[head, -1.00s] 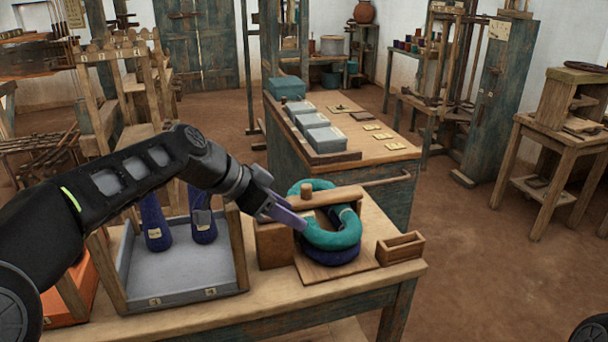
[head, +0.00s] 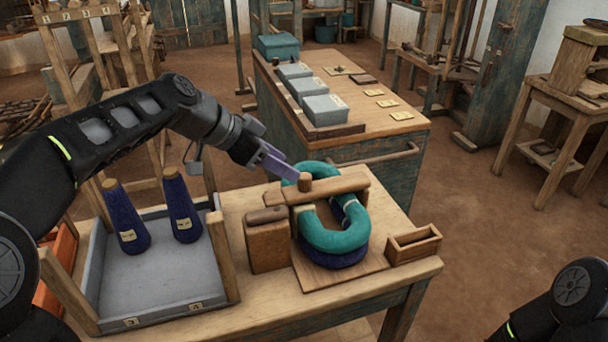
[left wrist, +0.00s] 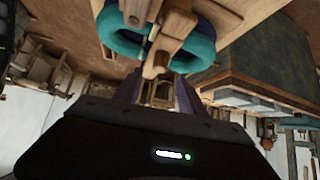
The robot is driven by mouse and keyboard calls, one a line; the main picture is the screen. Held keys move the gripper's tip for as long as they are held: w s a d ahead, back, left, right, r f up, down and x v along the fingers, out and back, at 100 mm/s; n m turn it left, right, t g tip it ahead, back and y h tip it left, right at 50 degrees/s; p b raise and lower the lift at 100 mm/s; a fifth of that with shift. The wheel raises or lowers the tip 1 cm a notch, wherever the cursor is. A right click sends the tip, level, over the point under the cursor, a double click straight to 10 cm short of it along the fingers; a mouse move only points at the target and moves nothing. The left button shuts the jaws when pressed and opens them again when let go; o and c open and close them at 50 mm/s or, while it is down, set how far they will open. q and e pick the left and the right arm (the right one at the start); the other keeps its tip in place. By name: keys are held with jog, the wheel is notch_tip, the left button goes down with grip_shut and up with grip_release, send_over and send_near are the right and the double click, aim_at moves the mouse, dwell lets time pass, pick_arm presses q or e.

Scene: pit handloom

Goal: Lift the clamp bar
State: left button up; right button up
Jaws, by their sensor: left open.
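The clamp bar (head: 342,187) is a wooden bar with a round upright knob (head: 304,182) near its left end. It lies across the teal hank (head: 338,238), which rests on a dark blue hank (head: 335,259). My left gripper (head: 287,170) is open, its purple fingers pointing at the knob end from behind left. In the left wrist view, the open fingers (left wrist: 158,85) point toward the bar (left wrist: 172,30), with its knob end roughly between the tips. I cannot tell whether they touch it. My right gripper is out of view.
A wooden block (head: 268,246) stands just left of the hanks, a small open box (head: 413,243) to the right. A grey tray (head: 165,285) with two blue yarn cones (head: 125,215) is at left. A bench (head: 380,130) with grey blocks stands behind.

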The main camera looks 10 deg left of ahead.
aim_at(304, 175)
pick_arm(q)
jog(key=x, duration=0.7)
jog(key=shift+w+d+f, duration=0.1)
jog(key=shift+d+f, duration=0.05)
jog(key=shift+f, duration=0.1)
jog(key=shift+c, duration=0.2)
grip_shut()
dwell(1.0)
